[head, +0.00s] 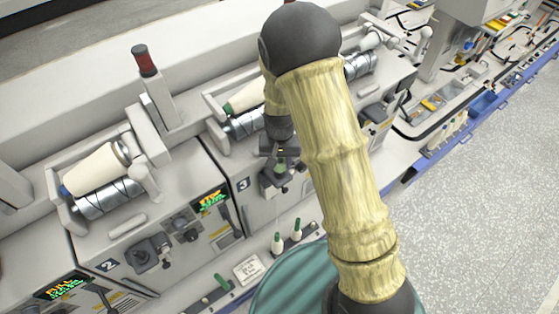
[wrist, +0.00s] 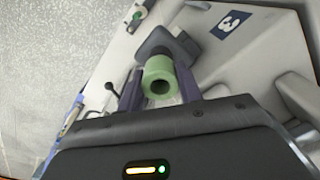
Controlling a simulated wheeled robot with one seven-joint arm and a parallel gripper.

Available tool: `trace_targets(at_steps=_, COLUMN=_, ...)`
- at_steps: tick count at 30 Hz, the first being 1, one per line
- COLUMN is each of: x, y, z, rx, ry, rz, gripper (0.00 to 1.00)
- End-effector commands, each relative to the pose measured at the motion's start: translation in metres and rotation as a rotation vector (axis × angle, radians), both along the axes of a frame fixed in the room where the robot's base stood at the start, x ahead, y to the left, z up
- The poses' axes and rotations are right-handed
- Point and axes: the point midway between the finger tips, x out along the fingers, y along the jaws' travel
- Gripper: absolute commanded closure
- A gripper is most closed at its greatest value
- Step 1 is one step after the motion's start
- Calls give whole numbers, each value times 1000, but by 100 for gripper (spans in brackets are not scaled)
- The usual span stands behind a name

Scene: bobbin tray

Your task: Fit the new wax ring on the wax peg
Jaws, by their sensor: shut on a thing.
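A grey bracket (wrist: 158,42) on the machine front lies just beyond the ring. In the head view my gripper (head: 281,151) points down at the dark bracket (head: 272,182) on unit 3, with a bit of green between them. The wax peg is hidden, so I cannot tell whether the ring is around it or only above it.
Unit 2 (head: 150,245) stands to the left with a similar bracket (head: 150,253). Green-tipped bobbins (head: 297,229) stand on the ledge below. A large cream yarn package (head: 95,168) sits above unit 2. The speckled floor (head: 480,210) at right is clear.

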Motion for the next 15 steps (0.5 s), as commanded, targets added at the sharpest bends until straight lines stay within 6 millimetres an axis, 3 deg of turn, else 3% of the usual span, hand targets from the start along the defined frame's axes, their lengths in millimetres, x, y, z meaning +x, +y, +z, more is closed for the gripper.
trace_targets(at_steps=15, x=0, y=0, z=14, rx=1, ry=-1, rz=0, gripper=86)
